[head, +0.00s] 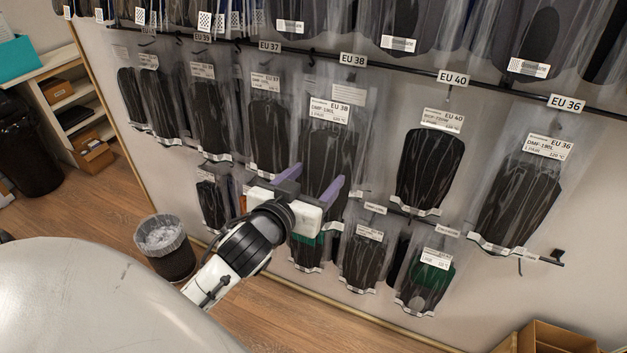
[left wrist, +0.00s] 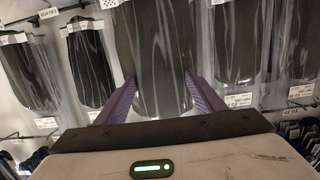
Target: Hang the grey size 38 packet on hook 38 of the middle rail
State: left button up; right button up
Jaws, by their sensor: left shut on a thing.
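The EU 38 packet (head: 329,138), a clear bag with dark grey insoles, is upright in front of the middle rail (head: 400,72), below the EU 38 sign (head: 353,59). My left gripper (head: 308,190) is shut on the lower part of this packet, with purple fingers at its two sides. In the left wrist view the packet (left wrist: 152,60) stands between the two fingers. Its top reaches up to the rail area, but I cannot tell whether its hole is on the hook. The hook tip is hidden by the plastic. My right gripper is not in view.
Packets for EU 37 (head: 268,120), EU 40 (head: 430,165) and EU 36 (head: 518,195) hang close on both sides. More packets hang on the rails above and below. A waste bin (head: 165,247) stands on the floor at left. Cardboard boxes (head: 550,338) are at lower right.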

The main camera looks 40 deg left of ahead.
pick_arm(q)
jog(key=b+x, duration=0.2)
jog(key=x, duration=0.7)
jog(key=shift+r, duration=0.35)
dwell(0.4)
jog(key=shift+w, duration=0.1)
dwell(0.5)
jog(key=o, duration=1.2)
jog(key=shift+f, duration=0.1)
